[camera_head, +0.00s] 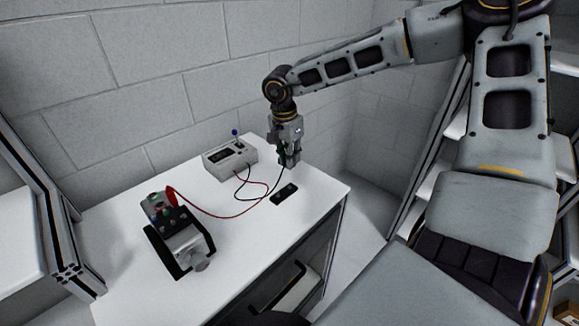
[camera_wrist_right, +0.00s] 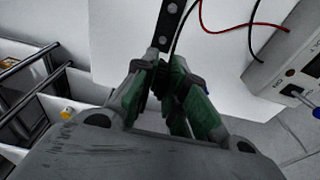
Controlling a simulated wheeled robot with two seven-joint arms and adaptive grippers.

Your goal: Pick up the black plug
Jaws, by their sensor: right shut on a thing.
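My right gripper (camera_head: 289,160) is shut at the back right of the white table, close above its top. It also shows in the right wrist view (camera_wrist_right: 163,65), with its fingers together. A black cable (camera_wrist_right: 177,38) runs to its fingertips, where the black plug is held; the plug itself is hidden between the fingers. The grey box (camera_head: 230,158) with a blue-tipped lever stands left of the gripper, and the black and red cables come from it. My left gripper is not in view.
A black strip with holes (camera_head: 284,193) lies just in front of the gripper. A red cable (camera_head: 215,216) runs to the servo device (camera_head: 181,238) on a black base at the front left. The table's right edge is near, and a grey wall stands behind.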

